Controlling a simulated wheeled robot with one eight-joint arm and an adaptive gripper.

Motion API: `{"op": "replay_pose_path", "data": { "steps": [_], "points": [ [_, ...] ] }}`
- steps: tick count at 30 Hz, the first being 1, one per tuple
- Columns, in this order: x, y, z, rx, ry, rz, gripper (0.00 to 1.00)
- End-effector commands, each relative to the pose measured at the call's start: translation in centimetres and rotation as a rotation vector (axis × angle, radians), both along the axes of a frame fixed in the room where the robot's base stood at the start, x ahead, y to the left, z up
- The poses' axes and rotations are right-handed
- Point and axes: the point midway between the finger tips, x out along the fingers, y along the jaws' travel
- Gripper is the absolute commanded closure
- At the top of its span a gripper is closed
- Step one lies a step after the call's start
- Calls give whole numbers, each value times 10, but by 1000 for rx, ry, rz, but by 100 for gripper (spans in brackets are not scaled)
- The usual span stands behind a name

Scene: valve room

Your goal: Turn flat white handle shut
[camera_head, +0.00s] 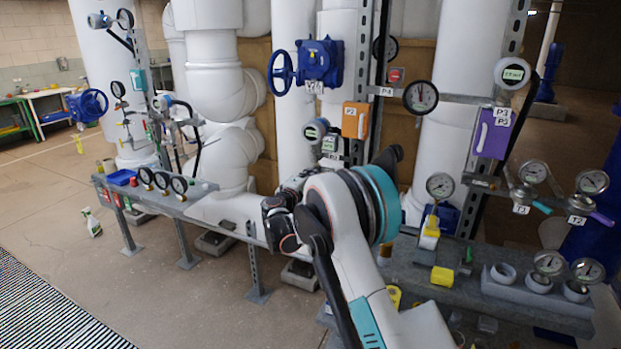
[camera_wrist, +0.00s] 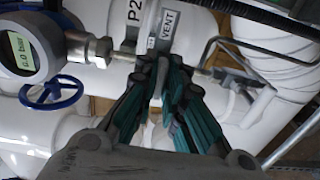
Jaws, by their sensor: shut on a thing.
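My gripper (camera_wrist: 165,72) shows in the wrist view with its teal and dark fingers closed together at a thin metal fitting line, just below a VENT label (camera_wrist: 169,22). The flat white handle is hidden between and behind the fingertips, so its angle cannot be made out. In the head view my arm blocks the fingertips and the handle.
In the wrist view a round digital gauge (camera_wrist: 22,50) and a blue handwheel (camera_wrist: 50,93) sit left of the fingers. Large white pipes lie close behind.

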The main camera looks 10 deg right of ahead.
Motion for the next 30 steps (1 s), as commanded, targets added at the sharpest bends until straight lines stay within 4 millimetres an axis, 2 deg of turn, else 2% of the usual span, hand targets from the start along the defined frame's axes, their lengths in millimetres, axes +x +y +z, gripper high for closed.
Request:
{"op": "replay_pose_path", "data": {
  "steps": [12,13,15,25,30],
  "points": [
    [-1,0,-2,9,-3,-2,100],
    [-1,0,-2,9,-3,-2,86],
    [-1,0,-2,9,-3,-1,70],
    [-1,0,-1,6,-3,-1,70],
    [-12,9,-1,5,-3,1,70]
  ]
}}
